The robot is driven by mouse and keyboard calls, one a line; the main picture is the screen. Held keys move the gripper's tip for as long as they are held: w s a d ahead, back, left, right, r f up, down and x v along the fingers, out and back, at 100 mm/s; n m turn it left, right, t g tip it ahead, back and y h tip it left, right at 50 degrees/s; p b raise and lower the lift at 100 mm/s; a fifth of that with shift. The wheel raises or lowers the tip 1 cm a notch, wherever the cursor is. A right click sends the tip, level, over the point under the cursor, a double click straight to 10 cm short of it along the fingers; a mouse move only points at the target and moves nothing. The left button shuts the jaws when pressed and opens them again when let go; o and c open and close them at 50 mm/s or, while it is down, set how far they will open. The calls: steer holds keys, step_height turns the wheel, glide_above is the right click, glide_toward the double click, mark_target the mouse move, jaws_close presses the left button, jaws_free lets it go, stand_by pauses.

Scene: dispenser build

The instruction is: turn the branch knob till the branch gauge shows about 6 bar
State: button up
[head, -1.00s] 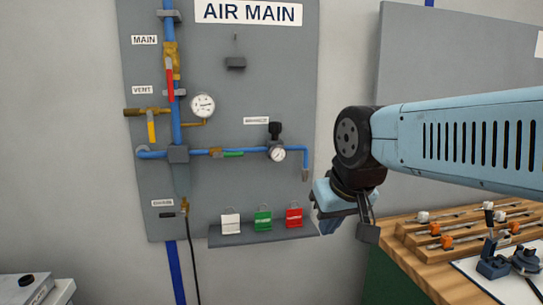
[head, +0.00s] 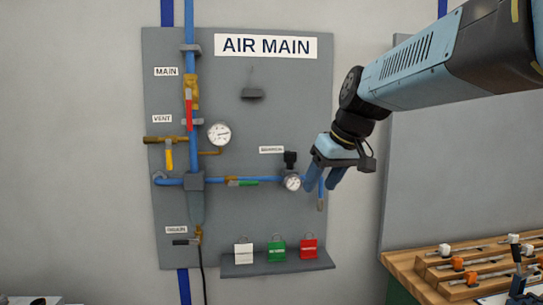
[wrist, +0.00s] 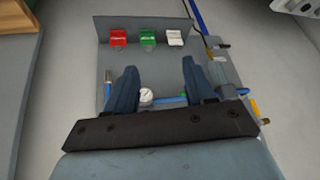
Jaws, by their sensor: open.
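The branch knob (head: 290,157) is a black knob on top of the regulator on the blue branch pipe, right of the small label. The branch gauge (head: 292,183) is a small white dial just below it; its reading is too small to tell. It also shows in the wrist view (wrist: 146,95), between my fingers. My gripper (head: 322,188) is open and empty, to the right of the knob and gauge, with its fingers pointing down to the left. In the wrist view my gripper (wrist: 155,75) has its two blue fingers apart. The knob cannot be made out there.
The grey AIR MAIN panel (head: 290,110) carries a larger gauge (head: 219,134), a red main handle (head: 189,110) and a yellow vent handle (head: 169,157). A shelf (head: 275,264) below holds white, green and red tags. A wooden bench (head: 410,268) stands at the right.

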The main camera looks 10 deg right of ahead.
steer(key=w+d+r+n+y, duration=0.25)
steer(key=w+r, duration=0.45)
steer(key=w, duration=0.5)
steer(key=n+t+y, duration=0.1)
steer(key=n, duration=0.2)
glide_toward(290, 153)
steer(key=x, duration=0.3)
steer(key=w+x, duration=0.1)
steer(key=x, duration=0.3)
steer(key=d+x, duration=0.1)
steer(key=x, duration=0.3)
steer(key=shift+w+r, duration=0.2)
steer(key=shift+c, duration=0.3)
steer(key=c, duration=0.7)
steer(key=shift+o, duration=0.2)
steer(key=shift+m, duration=0.25)
